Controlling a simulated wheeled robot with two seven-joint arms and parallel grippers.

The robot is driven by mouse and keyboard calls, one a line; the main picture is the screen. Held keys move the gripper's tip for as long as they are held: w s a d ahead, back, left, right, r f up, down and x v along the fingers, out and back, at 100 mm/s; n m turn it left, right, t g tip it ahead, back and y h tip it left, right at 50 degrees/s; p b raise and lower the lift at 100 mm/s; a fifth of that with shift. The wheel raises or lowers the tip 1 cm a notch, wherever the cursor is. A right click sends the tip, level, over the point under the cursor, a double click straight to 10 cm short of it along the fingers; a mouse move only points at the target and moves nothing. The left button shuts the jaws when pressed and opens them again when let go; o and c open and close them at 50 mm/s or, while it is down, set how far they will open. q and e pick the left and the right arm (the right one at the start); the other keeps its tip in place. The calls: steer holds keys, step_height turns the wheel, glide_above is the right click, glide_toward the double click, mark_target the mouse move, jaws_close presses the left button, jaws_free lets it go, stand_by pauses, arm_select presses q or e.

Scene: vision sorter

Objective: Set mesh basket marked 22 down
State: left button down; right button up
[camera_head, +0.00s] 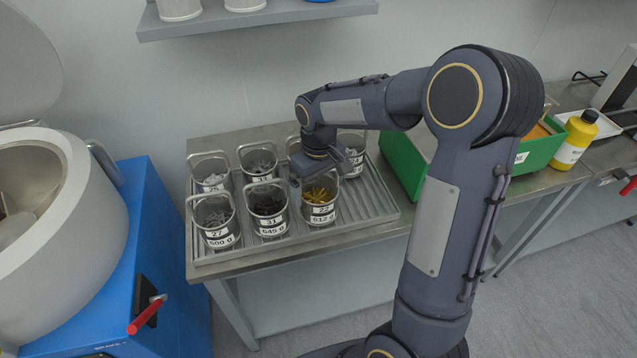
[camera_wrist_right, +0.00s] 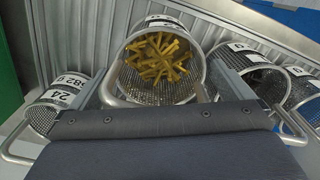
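The mesh basket marked 22 (camera_head: 320,211) holds yellow pieces and carries a label reading 612 g. It stands upright on the ribbed metal tray (camera_head: 371,209), at the right end of the front row. My right gripper (camera_head: 321,175) is just above this basket, its fingers spread wide. In the right wrist view the basket (camera_wrist_right: 158,83) shows between the two separated fingers, and its handle runs toward the gripper body, which hides part of it. I see no finger closed on the handle. My left gripper is in neither view.
Basket 31 (camera_head: 269,222) stands close on the left, with basket 27 (camera_head: 216,228) beyond it. More baskets stand behind, including basket 24 (camera_wrist_right: 49,110). A green crate (camera_head: 400,160) and yellow bottle (camera_head: 575,140) are to the right. The tray's right end is bare.

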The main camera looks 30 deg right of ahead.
steer(key=shift+r, duration=0.5)
step_height(320, 180, up, 11)
steer(key=shift+r+p, duration=0.1)
steer(key=shift+p, duration=0.25)
steer(key=s+a+f+m+t+y, duration=0.1)
steer(key=s+a+t+y, duration=0.1)
steer(key=s, duration=0.9)
steer(key=s+a+f+m+t+y, duration=0.1)
steer(key=s+a+f+m+t, duration=0.1)
steer(key=s, duration=0.8)
steer(key=shift+s+a+m+t+y, duration=0.35)
steer(key=shift+a+t, duration=0.45)
steer(key=shift+a, duration=0.35)
steer(key=shift+f, duration=0.15)
